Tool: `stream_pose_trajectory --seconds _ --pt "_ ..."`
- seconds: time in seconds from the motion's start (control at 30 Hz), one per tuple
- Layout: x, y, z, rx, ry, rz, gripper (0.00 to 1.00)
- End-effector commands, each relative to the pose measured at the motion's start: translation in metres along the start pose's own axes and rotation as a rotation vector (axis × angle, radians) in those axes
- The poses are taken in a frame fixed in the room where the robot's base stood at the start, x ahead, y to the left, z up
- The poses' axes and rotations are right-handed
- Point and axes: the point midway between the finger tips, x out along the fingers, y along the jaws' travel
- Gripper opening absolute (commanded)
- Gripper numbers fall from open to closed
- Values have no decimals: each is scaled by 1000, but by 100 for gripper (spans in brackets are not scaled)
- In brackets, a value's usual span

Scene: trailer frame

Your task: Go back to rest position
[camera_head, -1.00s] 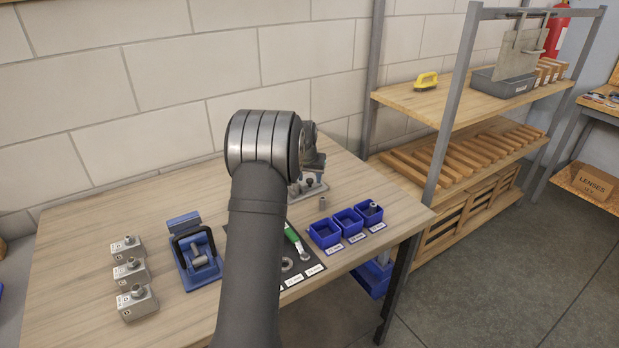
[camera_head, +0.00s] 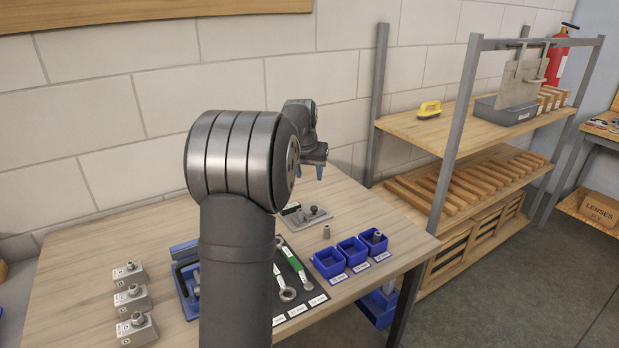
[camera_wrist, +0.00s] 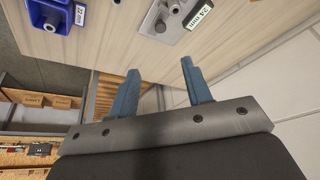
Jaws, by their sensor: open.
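My arm hides part of the bench and the blue fixture (camera_head: 185,280).
Several blue bins (camera_head: 350,250) stand at the bench's right side, near a small loose grey part (camera_head: 326,231). Wrenches (camera_head: 290,270) lie on a black mat (camera_head: 310,293). Several grey blocks (camera_head: 132,298) stand at left. A shelf rack (camera_head: 460,140) is to the right.

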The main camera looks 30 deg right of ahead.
Motion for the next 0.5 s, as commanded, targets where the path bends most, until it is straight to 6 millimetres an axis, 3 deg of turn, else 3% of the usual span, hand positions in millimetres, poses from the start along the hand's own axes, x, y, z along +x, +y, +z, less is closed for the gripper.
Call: stream_pose_trajectory --seconds 0.33,0.5 --pt "3 0 0 0 -1 0 45" --pt "22 0 0 0 -3 1 45"
